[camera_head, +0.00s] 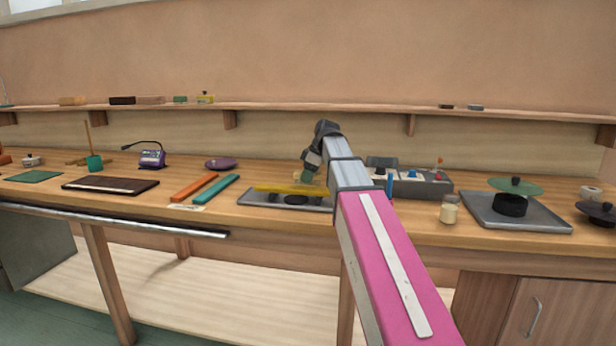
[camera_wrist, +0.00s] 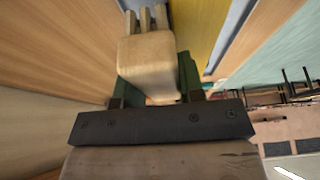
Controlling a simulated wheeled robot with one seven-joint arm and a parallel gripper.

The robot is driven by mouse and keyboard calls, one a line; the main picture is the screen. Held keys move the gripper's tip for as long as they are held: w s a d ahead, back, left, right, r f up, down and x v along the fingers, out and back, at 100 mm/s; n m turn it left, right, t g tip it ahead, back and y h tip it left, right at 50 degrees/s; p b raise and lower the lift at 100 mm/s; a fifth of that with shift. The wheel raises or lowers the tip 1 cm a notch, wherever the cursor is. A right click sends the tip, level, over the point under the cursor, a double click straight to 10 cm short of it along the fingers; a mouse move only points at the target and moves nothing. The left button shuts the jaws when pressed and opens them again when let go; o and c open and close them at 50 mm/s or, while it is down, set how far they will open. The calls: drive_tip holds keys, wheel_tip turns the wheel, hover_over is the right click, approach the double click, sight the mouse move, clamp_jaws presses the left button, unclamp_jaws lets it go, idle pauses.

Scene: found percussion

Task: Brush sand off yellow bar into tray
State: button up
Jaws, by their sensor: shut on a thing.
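The yellow bar (camera_head: 290,188) lies across dark supports over a shallow grey tray (camera_head: 248,199) on the bench. In the wrist view the bar (camera_wrist: 195,28) runs just right of the brush, with a strip of the tray (camera_wrist: 232,28) beyond it. My gripper (camera_head: 308,177) is low over the bar and tray. In the wrist view its green fingers (camera_wrist: 157,80) are shut on a pale wooden brush (camera_wrist: 146,58), with tufts at its far end. I cannot tell whether the tufts touch the bar. No sand can be made out.
An orange bar (camera_head: 194,187) and a teal bar (camera_head: 216,188) lie left of the tray. A grey divided box (camera_head: 424,188) and a small jar (camera_head: 449,210) stand to the right. Further right is a grey tray (camera_head: 475,212) with a green disc on a black stand.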

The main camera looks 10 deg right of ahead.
drive_tip(key=shift+s+a, duration=0.35)
drive_tip(key=shift+s, duration=0.65)
drive_tip(key=shift+s+a, duration=0.3)
drive_tip(key=shift+s, duration=0.75)
drive_tip(key=shift+s+a, duration=0.35)
drive_tip(key=shift+s, duration=0.65)
drive_tip(key=shift+r, duration=2.5)
drive_tip(key=w+a, duration=0.4)
drive_tip(key=w, duration=0.4)
drive_tip(key=shift+w+a+f, duration=0.15)
drive_tip(key=shift+w+a, duration=0.1)
drive_tip(key=shift+a, duration=0.05)
drive_tip(key=shift+f, duration=0.1)
drive_tip(key=shift+f, duration=2.3)
drive_tip(key=shift+s, duration=0.15)
